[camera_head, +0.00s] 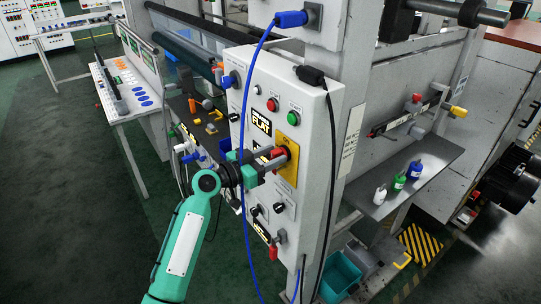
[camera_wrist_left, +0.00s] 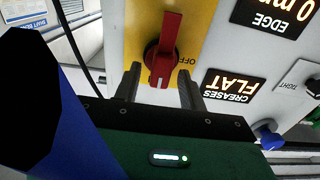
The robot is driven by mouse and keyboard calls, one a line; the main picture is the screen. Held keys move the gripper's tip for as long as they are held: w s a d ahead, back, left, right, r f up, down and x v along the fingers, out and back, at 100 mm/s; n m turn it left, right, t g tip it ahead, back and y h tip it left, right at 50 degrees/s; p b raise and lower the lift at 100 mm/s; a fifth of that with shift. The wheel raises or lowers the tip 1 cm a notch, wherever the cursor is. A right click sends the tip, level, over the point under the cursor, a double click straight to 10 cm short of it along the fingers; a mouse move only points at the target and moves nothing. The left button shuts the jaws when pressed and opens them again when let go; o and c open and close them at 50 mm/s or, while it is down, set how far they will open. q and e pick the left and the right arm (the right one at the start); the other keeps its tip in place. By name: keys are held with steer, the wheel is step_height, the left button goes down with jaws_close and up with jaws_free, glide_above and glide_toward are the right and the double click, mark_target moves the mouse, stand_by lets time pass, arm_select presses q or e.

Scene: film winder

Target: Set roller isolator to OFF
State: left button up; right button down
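The roller isolator is a red rotary handle (camera_wrist_left: 164,52) on a yellow plate (camera_head: 289,172) on the front of the light grey control panel. In the head view the red handle (camera_head: 279,153) shows just beyond my left gripper (camera_head: 272,163). In the left wrist view the handle lies lengthwise up and down the picture, with an "OFF" mark (camera_wrist_left: 185,60) on the plate to its right. My left gripper (camera_wrist_left: 161,88) is open, with one finger on each side of the handle's near end. Gaps show between fingers and handle. My right gripper is not in view.
A green button (camera_head: 292,115) and a red button sit above the plate, with black knobs (camera_head: 279,208) below. A blue cable (camera_head: 242,130) hangs down the panel's left side. A shelf (camera_head: 425,160) with small bottles stands to the right.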

arm_select(q)
jaws_close()
steer(key=shift+n, duration=0.3)
steer(key=n+b, duration=0.1)
steer(key=n, duration=0.1)
steer(key=shift+w+f+n, duration=0.1)
steer(key=shift+n, duration=0.2)
steer(key=shift+w+a+f+n+p, duration=0.15)
steer(key=shift+n+p, duration=0.4)
steer(key=shift+n, duration=1.9)
steer(key=shift+w+a+f+n+p, duration=0.1)
steer(key=shift+n+p, duration=0.5)
steer(key=shift+n, duration=1.8)
steer(key=shift+w+a+f+n+p, duration=0.15)
steer(key=shift+n+p, duration=0.4)
steer(key=shift+n, duration=1.9)
steer(key=shift+s+d+f, duration=0.1)
